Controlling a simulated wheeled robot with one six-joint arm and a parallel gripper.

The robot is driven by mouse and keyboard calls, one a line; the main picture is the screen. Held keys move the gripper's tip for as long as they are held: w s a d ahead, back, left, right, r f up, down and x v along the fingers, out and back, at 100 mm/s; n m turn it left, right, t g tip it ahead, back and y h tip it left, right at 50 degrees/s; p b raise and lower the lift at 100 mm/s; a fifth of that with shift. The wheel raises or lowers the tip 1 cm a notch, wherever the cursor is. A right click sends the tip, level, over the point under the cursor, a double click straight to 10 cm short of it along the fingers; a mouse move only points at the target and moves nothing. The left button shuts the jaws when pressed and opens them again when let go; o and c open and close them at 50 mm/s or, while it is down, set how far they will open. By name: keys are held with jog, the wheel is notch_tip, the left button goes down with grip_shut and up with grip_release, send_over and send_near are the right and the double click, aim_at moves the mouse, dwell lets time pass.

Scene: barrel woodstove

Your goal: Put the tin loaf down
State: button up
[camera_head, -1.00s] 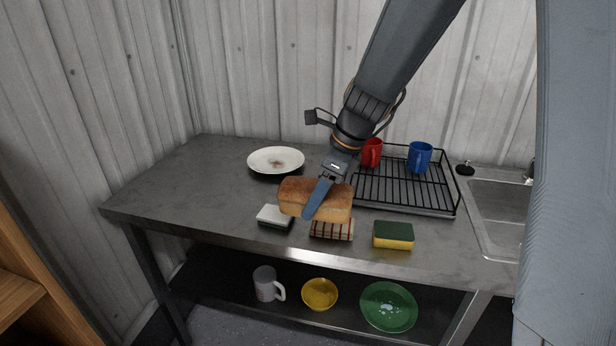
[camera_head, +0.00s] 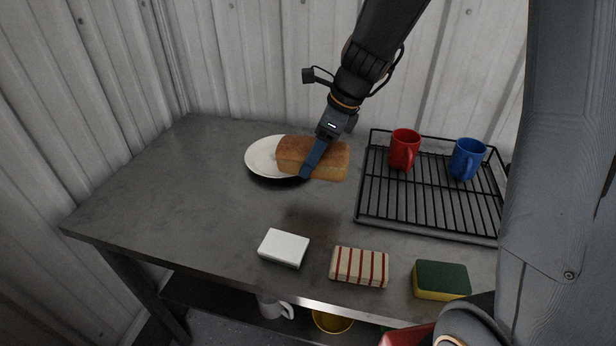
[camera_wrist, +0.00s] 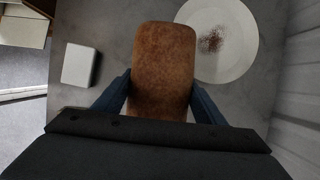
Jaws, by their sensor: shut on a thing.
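The tin loaf (camera_head: 314,155) is a brown, oblong loaf held between the fingers of my gripper (camera_head: 308,172). It is near the back of the metal table (camera_head: 190,190). In the head view its left end overlaps the white plate (camera_head: 262,158). In the wrist view the loaf (camera_wrist: 163,65) fills the gap between both blue fingers of my gripper (camera_wrist: 160,92), and the plate (camera_wrist: 235,60) lies beside it to the right. A shadow on the table in front suggests the loaf is above the surface; the exact height cannot be told.
A black dish rack (camera_head: 430,205) with a red mug (camera_head: 403,149) and a blue mug (camera_head: 466,158) stands at right. The table's left part is bare.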

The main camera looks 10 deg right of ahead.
jog(key=shift+d+f, duration=0.1)
jog(key=shift+f, duration=3.9)
jog(key=shift+f, duration=0.15)
jog(key=o, duration=1.2)
